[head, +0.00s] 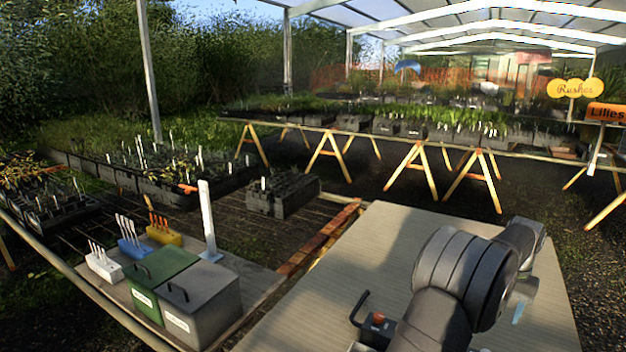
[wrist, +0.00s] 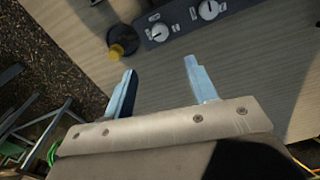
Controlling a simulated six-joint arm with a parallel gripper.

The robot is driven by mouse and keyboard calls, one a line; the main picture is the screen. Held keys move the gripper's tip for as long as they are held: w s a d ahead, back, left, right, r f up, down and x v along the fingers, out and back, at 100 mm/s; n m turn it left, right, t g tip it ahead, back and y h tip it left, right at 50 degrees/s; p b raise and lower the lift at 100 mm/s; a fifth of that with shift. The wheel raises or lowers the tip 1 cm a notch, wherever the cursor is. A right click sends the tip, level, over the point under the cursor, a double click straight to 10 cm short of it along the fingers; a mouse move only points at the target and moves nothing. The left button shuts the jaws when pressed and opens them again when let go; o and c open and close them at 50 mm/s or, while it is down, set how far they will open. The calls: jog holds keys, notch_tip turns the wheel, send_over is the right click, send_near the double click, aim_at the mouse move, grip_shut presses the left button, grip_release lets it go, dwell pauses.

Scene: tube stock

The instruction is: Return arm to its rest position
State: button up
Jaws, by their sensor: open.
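My gripper (wrist: 159,65) shows in the wrist view with its two pale blue fingers spread wide and nothing between them. Its fingers are over the light wooden tabletop (wrist: 240,70); how high above it I cannot tell. In the head view my dark grey arm is folded over the right part of the same tabletop (head: 400,235). There my gripper is mostly hidden by the arm; a small pale blue patch beside it may be a finger.
A dark control box (wrist: 185,18) with white dials and a yellow-and-black round part (wrist: 122,42) lie beyond my fingertips. Green (head: 165,285) and grey (head: 200,300) lidded bins stand left, with white (head: 103,266), blue (head: 133,247) and yellow (head: 164,236) label holders. The tabletop's middle is clear.

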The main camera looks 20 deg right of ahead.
notch_tip(320, 180, down, 15)
jog(key=shift+r, duration=0.15)
jog(key=m, duration=0.3)
jog(key=shift+r, duration=0.1)
jog(key=m, duration=0.9)
jog(key=shift+m, duration=2.1)
